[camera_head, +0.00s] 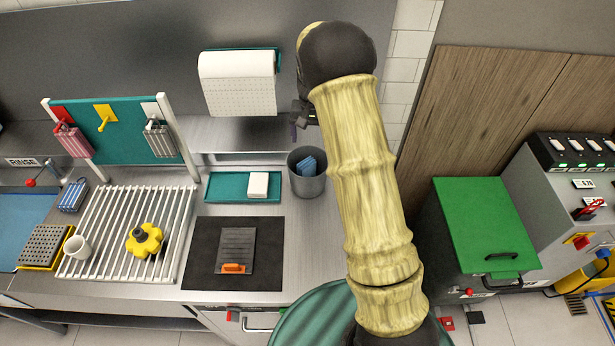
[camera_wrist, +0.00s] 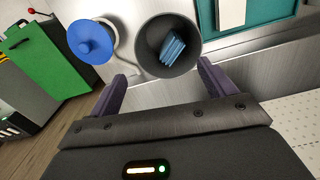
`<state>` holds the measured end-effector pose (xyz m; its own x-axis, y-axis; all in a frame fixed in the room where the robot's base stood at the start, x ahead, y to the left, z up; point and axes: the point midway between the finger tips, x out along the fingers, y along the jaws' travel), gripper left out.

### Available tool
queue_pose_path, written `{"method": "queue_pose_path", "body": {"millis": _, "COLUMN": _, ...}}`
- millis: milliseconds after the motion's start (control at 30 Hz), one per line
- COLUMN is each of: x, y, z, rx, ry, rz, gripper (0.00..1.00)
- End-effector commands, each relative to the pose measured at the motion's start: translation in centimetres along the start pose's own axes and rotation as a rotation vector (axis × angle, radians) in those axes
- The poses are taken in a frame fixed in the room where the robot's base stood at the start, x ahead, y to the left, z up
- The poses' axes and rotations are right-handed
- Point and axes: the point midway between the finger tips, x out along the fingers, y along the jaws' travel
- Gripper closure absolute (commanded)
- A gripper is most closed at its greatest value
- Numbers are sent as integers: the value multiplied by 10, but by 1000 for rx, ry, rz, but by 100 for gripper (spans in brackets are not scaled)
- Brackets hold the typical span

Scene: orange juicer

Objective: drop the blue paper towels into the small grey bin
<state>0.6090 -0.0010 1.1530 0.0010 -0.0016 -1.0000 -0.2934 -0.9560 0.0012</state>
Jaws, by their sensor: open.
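The small grey bin (camera_head: 305,183) stands on the steel counter, to the right of the teal tray. The blue paper towels (camera_head: 306,166) are inside it, their top showing within the rim. In the wrist view the bin (camera_wrist: 190,68) is seen from above, with the folded blue towels (camera_wrist: 173,49) lying in it. My gripper (camera_head: 297,120) is above and behind the bin, mostly hidden by my arm in the head view. In the wrist view my gripper (camera_wrist: 162,84) has its two dark fingers apart, with nothing between them.
A white paper roll (camera_head: 237,84) hangs on the wall left of my gripper. A teal tray (camera_head: 215,188) holds a white block (camera_head: 258,185). A blue-lidded container (camera_wrist: 92,42) stands beside the bin in the wrist view. A green-lidded box (camera_head: 480,225) is at the right.

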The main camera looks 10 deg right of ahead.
Motion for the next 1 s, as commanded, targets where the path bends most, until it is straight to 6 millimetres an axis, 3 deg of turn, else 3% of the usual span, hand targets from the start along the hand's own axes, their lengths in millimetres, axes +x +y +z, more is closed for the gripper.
{"method": "queue_pose_path", "body": {"millis": 400, "x": -83, "y": 1, "z": 0, "rx": 3, "ry": 5, "rz": -2, "gripper": 17}}
{"method": "queue_pose_path", "body": {"millis": 600, "x": -116, "y": 2, "z": 0, "rx": 3, "ry": 2, "rz": -1, "gripper": 17}}
{"method": "queue_pose_path", "body": {"millis": 1000, "x": -126, "y": 2, "z": 1, "rx": 3, "ry": -1, "rz": 0, "gripper": 17}}
